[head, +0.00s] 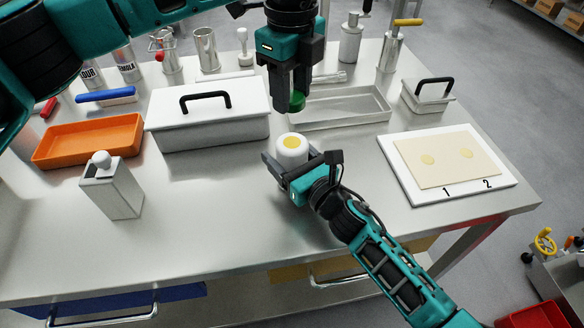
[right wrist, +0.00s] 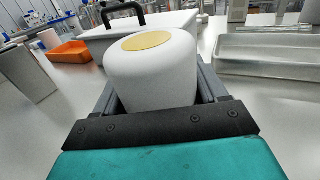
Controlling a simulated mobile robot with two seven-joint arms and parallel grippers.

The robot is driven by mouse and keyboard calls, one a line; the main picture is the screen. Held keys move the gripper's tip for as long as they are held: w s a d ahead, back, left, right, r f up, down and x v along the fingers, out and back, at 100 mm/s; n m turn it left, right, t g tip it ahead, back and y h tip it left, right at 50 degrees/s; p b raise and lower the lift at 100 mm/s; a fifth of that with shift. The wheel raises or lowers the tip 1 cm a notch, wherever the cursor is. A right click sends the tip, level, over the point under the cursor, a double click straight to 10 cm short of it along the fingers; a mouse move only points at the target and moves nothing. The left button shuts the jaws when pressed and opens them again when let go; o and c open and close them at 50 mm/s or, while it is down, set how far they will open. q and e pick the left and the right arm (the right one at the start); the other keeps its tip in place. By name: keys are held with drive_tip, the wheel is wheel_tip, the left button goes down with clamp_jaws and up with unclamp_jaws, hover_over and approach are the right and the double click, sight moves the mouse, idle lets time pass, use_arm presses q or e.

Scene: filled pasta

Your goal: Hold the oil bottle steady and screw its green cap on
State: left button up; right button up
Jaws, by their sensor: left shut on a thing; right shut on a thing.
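The oil bottle (head: 291,153) is white and rounded, with a yellow round patch on top and no cap on it. It stands upright on the steel table in the middle of the head view. It fills the middle of the right wrist view (right wrist: 152,80). My right gripper (head: 296,166) is shut around its sides from the front. The green cap (head: 298,103) is between the fingers of my left gripper (head: 290,104), which points down and is shut on it. The cap is above and behind the bottle, apart from it. The fingers hide part of the cap.
A white lidded box (head: 208,128) and an orange tray (head: 88,141) are left of the bottle. A shallow metal tray (head: 340,122) lies behind it to the right. A white board (head: 450,195) with a pasta sheet is at the right.

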drive_tip(key=c, duration=0.7)
use_arm(q)
hover_over(291, 142)
drive_tip(key=shift+f, duration=2.5)
drive_tip(key=shift+f, duration=0.9)
drive_tip(key=shift+f, duration=0.55)
